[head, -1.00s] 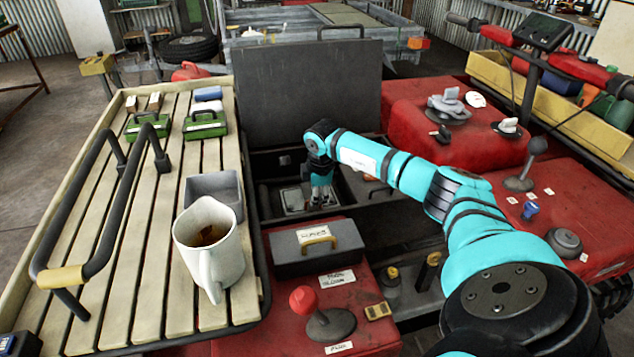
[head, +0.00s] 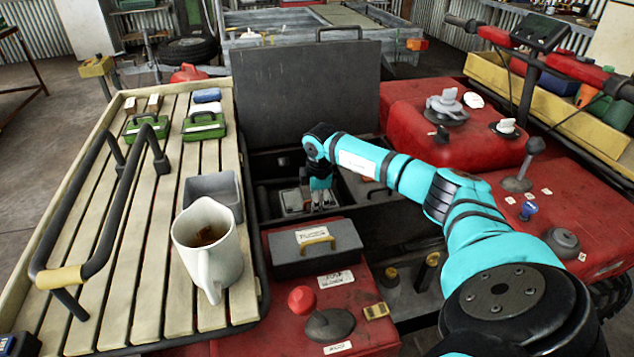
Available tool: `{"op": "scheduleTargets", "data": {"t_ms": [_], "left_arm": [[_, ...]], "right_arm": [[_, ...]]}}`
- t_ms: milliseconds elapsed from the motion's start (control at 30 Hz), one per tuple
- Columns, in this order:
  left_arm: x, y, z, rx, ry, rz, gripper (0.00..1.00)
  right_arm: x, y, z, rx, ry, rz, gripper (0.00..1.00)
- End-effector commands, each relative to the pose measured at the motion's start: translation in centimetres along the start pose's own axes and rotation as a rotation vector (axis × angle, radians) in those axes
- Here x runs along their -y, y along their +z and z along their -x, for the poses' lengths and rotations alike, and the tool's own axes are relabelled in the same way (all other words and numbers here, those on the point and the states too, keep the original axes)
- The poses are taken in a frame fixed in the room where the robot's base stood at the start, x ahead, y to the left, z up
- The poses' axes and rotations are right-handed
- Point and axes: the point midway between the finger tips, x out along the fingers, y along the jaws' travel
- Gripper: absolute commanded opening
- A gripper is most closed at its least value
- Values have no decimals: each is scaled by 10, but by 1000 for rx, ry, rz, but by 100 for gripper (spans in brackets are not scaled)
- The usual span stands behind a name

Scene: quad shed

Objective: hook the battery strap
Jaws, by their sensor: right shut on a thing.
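My right gripper (head: 318,194) reaches down into the open dark compartment in front of the raised grey lid (head: 308,98). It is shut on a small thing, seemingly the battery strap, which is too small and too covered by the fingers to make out. A pale grey boxy thing, likely the battery (head: 292,203), sits low in the compartment, just left of the fingers. I cannot make out the hook. My left gripper is not in view.
A grey box with a yellow handle (head: 315,250) stands just in front of the compartment. On the slatted rack (head: 90,262) at left are a mug (head: 208,248), a grey bin (head: 214,188) and green cases (head: 204,125). A red-knobbed lever (head: 302,299) stands in front.

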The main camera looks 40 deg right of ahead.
Motion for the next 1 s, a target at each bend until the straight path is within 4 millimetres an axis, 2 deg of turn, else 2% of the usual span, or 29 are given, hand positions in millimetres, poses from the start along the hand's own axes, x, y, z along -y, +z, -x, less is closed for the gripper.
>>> {"op": "scheduleTargets", "data": {"t_ms": [500,700,1000], "left_arm": [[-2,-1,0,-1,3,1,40],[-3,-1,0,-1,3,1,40],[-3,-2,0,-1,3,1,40]], "right_arm": [[-1,0,100,-3,5,-1,32],[0,0,115,-2,4,-1,32],[0,0,117,-2,4,-2,32]]}}
